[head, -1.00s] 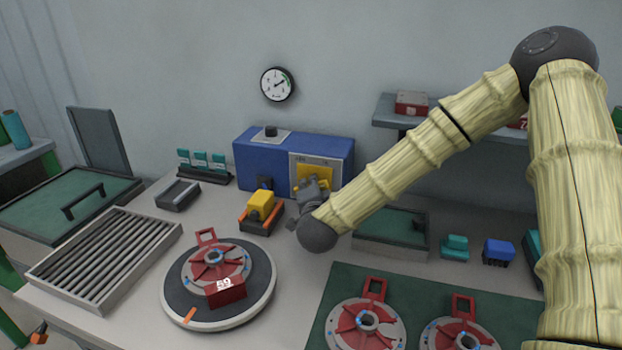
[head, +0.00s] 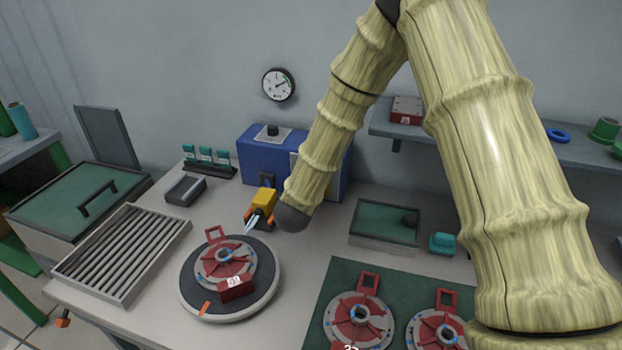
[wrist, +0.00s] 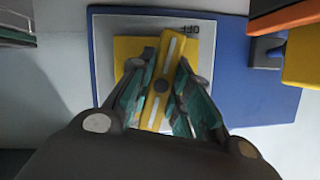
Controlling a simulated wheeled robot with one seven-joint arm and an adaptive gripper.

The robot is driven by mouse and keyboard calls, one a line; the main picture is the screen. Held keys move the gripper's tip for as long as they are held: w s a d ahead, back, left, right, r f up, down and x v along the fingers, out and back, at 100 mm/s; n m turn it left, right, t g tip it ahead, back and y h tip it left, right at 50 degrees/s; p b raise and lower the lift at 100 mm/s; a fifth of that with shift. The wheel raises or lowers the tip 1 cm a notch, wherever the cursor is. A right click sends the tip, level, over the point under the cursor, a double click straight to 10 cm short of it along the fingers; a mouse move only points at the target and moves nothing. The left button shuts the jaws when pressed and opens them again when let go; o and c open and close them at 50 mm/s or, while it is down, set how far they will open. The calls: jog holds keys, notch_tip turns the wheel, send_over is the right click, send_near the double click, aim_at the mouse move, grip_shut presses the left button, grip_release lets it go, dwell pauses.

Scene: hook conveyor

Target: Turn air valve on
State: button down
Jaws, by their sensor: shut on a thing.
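The air valve is a yellow bar handle (wrist: 165,78) with a white stripe and a dark centre pivot, on a yellow square plate (wrist: 126,48). The handle stands slightly tilted from upright in the wrist view. Part of an upside-down "OFF" label (wrist: 190,29) shows above it. My gripper (wrist: 160,82) has teal-padded fingers on both sides of the handle and is shut on it. In the head view, my arm hides the gripper and the handle in front of the blue box (head: 262,154).
A round gauge (head: 278,84) hangs on the wall above. A yellow block (head: 264,198) with orange sides stands left of my wrist. A turntable (head: 262,298) bears a red and grey part (head: 215,258). A green mat (head: 340,275) with similar parts lies at the front right.

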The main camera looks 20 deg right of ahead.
jog(key=shift+n+g+h+p, duration=0.4)
jog(key=shift+n+h+p, duration=0.1)
jog(key=shift+n+p, duration=0.5)
jog(key=shift+s+f, duration=0.1)
jog(key=c, duration=1.3)
grip_release()
jog(key=v, duration=1.2)
jog(key=shift+a, duration=0.1)
